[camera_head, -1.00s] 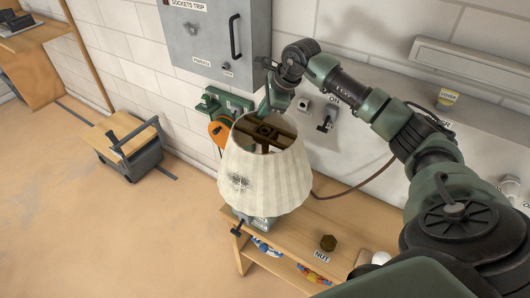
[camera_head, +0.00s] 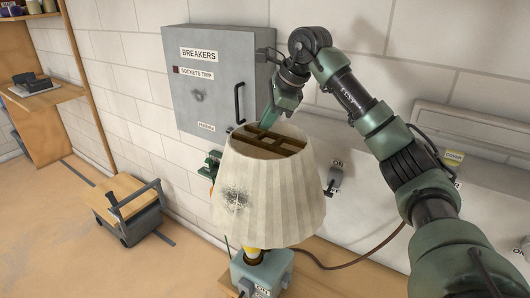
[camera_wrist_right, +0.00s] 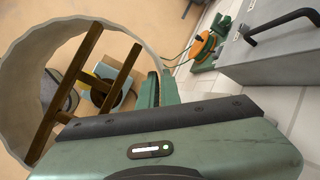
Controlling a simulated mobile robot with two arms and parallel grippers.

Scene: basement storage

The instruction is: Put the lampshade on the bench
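The pleated cream lampshade (camera_head: 268,195), with a dark smudge on its side and wooden cross bars in its top, hangs upright above the lamp base (camera_head: 262,272). A yellow part of the base shows just under the shade. My right gripper (camera_head: 272,122) is at the shade's upper back rim. In the right wrist view its fingers (camera_wrist_right: 157,88) are closed on the rim of the lampshade (camera_wrist_right: 28,112), and the lamp base (camera_wrist_right: 104,88) shows between the bars. The wooden bench (camera_head: 345,280) is below, mostly out of frame. My left gripper is not in view.
A grey breaker box (camera_head: 212,85) is on the wall close behind the shade; it also shows in the right wrist view (camera_wrist_right: 275,55). A wall switch (camera_head: 334,180) is to the right. A small cart (camera_head: 128,208) stands on the floor at left, with open floor around it.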

